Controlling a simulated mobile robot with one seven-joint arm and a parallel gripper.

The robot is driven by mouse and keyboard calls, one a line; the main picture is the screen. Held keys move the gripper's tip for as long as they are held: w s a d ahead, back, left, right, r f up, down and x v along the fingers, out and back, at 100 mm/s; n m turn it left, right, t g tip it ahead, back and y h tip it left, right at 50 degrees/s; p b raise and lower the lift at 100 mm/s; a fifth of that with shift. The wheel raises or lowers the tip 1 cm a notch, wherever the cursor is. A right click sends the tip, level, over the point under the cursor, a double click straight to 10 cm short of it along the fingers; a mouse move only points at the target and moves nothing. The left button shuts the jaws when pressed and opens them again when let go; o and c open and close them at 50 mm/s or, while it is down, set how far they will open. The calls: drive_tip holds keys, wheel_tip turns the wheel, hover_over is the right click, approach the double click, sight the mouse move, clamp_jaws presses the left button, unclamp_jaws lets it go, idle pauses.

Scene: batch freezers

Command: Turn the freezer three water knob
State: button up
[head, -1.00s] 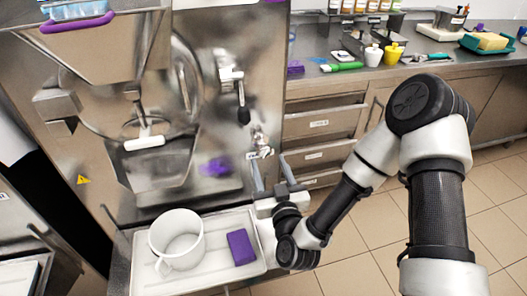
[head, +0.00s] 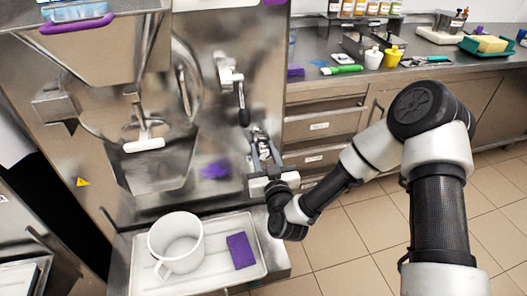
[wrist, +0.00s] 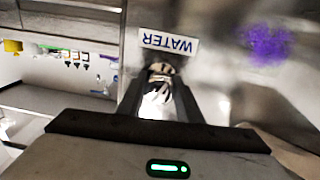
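The water knob (wrist: 160,72) is a small metal tap-like piece on the freezer's steel front, just below a white WATER label (wrist: 168,42) that reads upside down in the wrist view. My gripper (wrist: 158,92) is open, with one finger on each side of the knob; I cannot tell whether either finger touches it. In the head view my gripper (head: 263,152) is at the lower right of the freezer front (head: 265,60), its fingers pointing up at the knob and partly hiding it.
A lever with a black handle (head: 243,112) hangs above and left of my gripper. Below left, a tray (head: 215,272) holds a white pitcher (head: 177,240) and a purple sponge (head: 241,251). Drawers (head: 322,125) and a cluttered counter (head: 310,92) stand to the right. Open tiled floor lies at lower right.

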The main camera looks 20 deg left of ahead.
drive_tip(key=shift+c, duration=0.9)
drive_tip(key=shift+m, duration=0.4)
drive_tip(key=m+b, duration=0.3)
drive_tip(key=m, duration=0.2)
drive_tip(key=shift+f, duration=0.15)
drive_tip(key=m+b, duration=0.1)
drive_tip(key=m, duration=0.5)
drive_tip(key=shift+m+g+b, duration=0.3)
drive_tip(key=shift+m+b, duration=0.1)
drive_tip(key=o, duration=1)
drive_tip(key=shift+o, duration=0.2)
